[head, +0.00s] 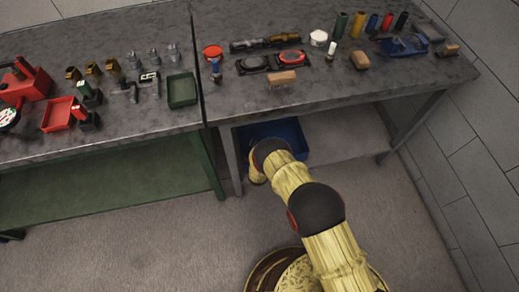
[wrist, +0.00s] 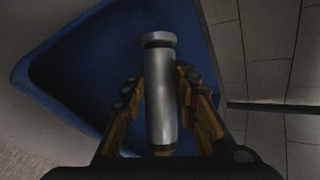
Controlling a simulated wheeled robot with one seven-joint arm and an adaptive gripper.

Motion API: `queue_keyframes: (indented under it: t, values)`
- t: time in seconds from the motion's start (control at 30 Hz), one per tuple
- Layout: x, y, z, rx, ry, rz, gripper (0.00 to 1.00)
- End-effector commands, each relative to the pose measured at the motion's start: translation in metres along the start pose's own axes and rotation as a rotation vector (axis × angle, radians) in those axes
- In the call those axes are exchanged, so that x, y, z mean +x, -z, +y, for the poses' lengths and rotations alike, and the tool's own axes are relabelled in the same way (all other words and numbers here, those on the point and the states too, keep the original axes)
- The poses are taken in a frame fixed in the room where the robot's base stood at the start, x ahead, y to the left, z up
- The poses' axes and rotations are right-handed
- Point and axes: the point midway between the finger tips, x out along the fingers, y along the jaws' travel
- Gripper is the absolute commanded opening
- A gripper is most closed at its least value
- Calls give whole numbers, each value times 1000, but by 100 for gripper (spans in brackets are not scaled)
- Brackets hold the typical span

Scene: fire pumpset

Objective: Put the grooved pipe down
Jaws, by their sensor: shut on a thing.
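The grooved pipe (wrist: 160,95) is a grey metal cylinder with a dark groove near its far end. In the wrist view it sits between the two yellow fingers of my gripper (wrist: 160,98), which is shut on it. Behind the pipe is a blue bin (wrist: 70,62), with its rim around the left side of the pipe. I cannot tell how far the pipe is above the bin's floor. In the head view the blue bin (head: 292,135) stands on the lower shelf, partly hidden by my arm. My gripper and the pipe are hidden there.
The lower shelf (head: 345,135) right of the bin is clear. The grey workbench top (head: 350,85) overhangs it and carries many tools. A table leg (head: 410,128) stands at the right, near the tiled wall (head: 480,150). A green-shelved bench (head: 110,180) stands at the left.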

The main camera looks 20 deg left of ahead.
Motion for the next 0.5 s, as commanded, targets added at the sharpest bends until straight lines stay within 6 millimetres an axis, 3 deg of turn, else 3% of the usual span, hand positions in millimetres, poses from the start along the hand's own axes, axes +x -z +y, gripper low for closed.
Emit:
queue_keyframes:
  t: [0.5]
  values:
    - [6,1,6,1,3,-2,0]
